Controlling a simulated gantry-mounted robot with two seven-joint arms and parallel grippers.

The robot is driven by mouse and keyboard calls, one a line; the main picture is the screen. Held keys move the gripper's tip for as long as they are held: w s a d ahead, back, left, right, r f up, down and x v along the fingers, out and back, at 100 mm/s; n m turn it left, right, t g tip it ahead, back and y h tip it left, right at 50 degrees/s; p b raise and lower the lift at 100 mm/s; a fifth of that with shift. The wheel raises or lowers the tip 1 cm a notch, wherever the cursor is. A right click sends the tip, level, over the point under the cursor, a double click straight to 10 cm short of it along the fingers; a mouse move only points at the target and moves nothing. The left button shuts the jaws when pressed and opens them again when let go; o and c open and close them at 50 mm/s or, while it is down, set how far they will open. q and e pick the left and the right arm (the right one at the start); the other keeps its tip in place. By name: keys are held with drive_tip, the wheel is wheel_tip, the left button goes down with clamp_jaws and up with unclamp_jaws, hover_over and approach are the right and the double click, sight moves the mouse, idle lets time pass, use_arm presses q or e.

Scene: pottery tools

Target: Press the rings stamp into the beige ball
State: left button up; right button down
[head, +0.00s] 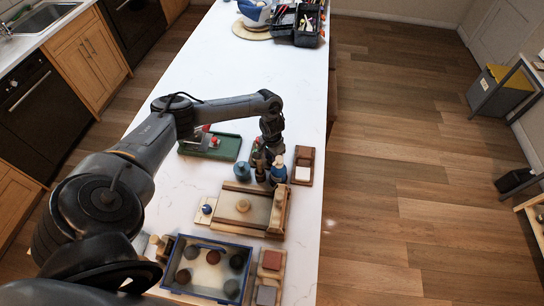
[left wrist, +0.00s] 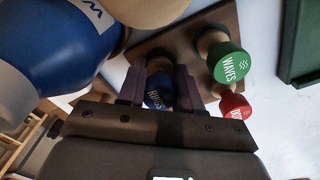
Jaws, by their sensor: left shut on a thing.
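The rings stamp (left wrist: 158,97) has a dark blue top with partly hidden white lettering. In the left wrist view it sits between the two fingers of my left gripper (left wrist: 160,90), which is shut on it. In the head view my left gripper (head: 271,150) points down at the stamp group behind the wooden board; the held stamp is hard to make out there. The beige ball (head: 243,205) lies on the wooden board (head: 225,219), nearer the camera than the gripper and apart from it. My right gripper is not in view.
A green waves stamp (left wrist: 229,62) and a red dots stamp (left wrist: 235,104) stand close to the gripper. A roller (head: 279,208) lies at the board's right. A blue-rimmed tray (head: 207,238) holds several balls.

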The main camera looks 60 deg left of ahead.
use_arm(q)
drive_tip(key=shift+f, duration=0.2)
drive_tip(key=o, duration=1.1)
